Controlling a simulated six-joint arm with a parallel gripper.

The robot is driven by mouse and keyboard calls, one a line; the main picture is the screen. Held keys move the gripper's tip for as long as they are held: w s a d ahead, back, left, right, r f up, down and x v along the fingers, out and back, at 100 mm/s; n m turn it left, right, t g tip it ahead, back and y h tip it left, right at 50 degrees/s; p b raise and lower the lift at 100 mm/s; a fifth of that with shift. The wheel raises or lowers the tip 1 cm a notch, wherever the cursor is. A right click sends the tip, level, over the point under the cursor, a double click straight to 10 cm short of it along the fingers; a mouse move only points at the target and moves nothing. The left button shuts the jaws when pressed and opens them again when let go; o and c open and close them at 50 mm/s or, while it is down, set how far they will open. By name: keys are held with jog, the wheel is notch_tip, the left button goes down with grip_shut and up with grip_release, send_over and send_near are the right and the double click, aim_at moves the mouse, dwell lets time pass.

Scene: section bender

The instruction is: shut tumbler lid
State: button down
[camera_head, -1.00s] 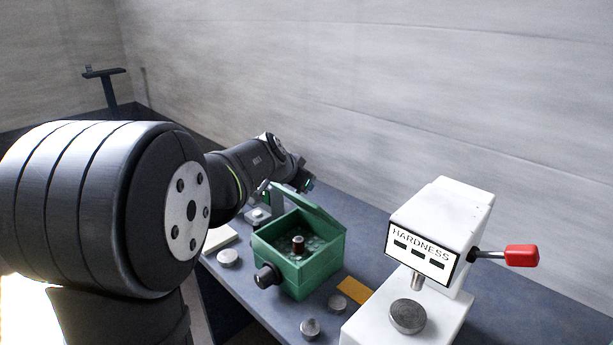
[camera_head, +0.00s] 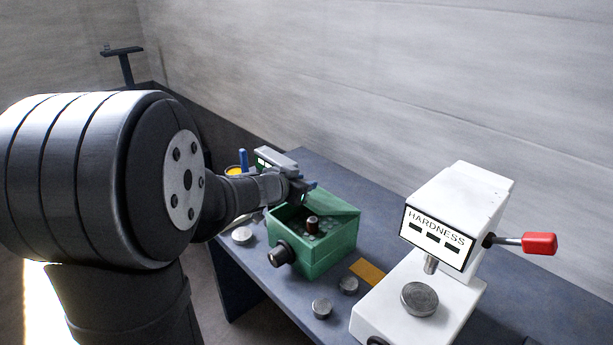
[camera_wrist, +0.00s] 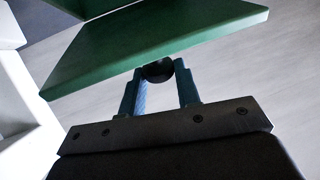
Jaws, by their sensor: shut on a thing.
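The tumbler is a green box (camera_head: 318,258) on the bench with a dark knob (camera_head: 279,255) on its near side. Its green lid (camera_head: 338,206) is tilted up, partly open over the box. A dark upright piece (camera_head: 312,225) stands among loose media inside. In the wrist view, the underside or face of the lid (camera_wrist: 155,45) spans the top of the picture. My gripper (camera_wrist: 160,82) is shut on a small dark round knob (camera_wrist: 158,71) at the lid's edge. In the head view my gripper (camera_head: 306,189) is at the lid's far left, its fingers partly hidden.
A white hardness tester (camera_head: 440,240) with a red lever (camera_head: 540,243) stands to the right. Metal discs (camera_head: 322,307) and an orange plate (camera_head: 367,272) lie before the tumbler.

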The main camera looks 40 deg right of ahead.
jog(key=shift+a+f, duration=0.6)
jog(key=shift+f, duration=0.15)
notch_tip(320, 180, down, 6)
jog(key=a, duration=0.3)
jog(key=c, duration=1.1)
grip_release()
jog(key=shift+d, duration=0.1)
jog(key=shift+o, duration=0.2)
jog(key=v, duration=1.7)
jog(key=shift+a, duration=0.2)
jog(key=x, duration=1.7)
jog(key=shift+d, duration=0.25)
